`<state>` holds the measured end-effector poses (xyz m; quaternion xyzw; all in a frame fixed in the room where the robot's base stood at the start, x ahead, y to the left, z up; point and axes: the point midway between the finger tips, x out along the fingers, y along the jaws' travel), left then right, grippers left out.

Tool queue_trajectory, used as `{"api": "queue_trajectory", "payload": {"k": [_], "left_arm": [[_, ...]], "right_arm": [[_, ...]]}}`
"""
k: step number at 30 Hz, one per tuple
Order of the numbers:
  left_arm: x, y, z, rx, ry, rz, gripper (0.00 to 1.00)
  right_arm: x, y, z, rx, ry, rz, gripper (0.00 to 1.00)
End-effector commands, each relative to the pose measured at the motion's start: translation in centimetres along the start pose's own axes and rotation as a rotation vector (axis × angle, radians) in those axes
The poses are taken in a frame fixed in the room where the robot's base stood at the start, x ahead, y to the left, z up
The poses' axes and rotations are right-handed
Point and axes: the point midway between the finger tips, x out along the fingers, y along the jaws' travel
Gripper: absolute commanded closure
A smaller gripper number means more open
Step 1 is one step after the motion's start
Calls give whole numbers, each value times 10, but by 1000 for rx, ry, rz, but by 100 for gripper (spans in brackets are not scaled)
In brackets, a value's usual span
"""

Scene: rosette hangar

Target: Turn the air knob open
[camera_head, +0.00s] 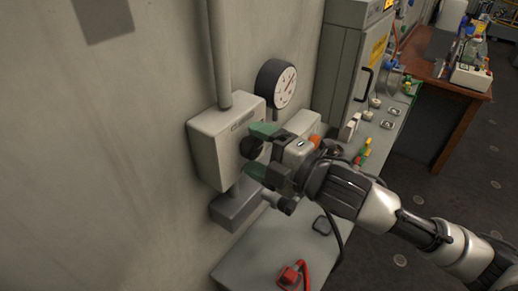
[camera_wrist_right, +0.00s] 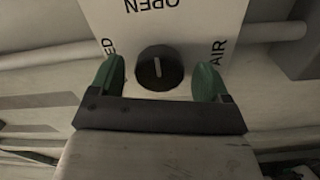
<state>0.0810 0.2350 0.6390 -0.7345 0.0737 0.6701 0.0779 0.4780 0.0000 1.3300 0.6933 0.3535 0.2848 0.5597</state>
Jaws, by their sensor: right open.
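The air knob (camera_wrist_right: 160,72) is a round black knob with a pale pointer line, on a white plate with the words OPEN and AIR and a partly hidden word ending in ED. In the head view the knob (camera_head: 251,147) sits on the front of a pale wall box (camera_head: 216,148). My right gripper (camera_head: 258,152) is open at the box front. In the right wrist view its green fingers (camera_wrist_right: 160,80) stand on either side of the knob, with gaps showing between them and the knob. My left gripper is not in view.
A round gauge (camera_head: 276,83) is on the wall above and right of the box. A pipe (camera_head: 219,50) rises from the box. Below are a grey bench (camera_head: 248,270) and a red item with a cable (camera_head: 289,275). A grey cabinet (camera_head: 342,60) stands behind.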

Motion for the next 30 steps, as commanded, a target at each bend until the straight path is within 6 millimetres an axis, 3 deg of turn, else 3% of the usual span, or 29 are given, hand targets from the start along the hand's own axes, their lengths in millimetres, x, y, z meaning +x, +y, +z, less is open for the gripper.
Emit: {"api": "queue_trajectory", "payload": {"k": [5,18,24,30], "left_arm": [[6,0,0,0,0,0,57],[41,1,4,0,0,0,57],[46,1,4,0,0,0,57],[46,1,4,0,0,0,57]], "right_arm": [[-9,-2,1,-2,-1,1,22],[-88,-4,2,-3,-3,-1,22],[-105,-2,1,0,-1,0,22],[-108,0,0,1,0,0,22]]}}
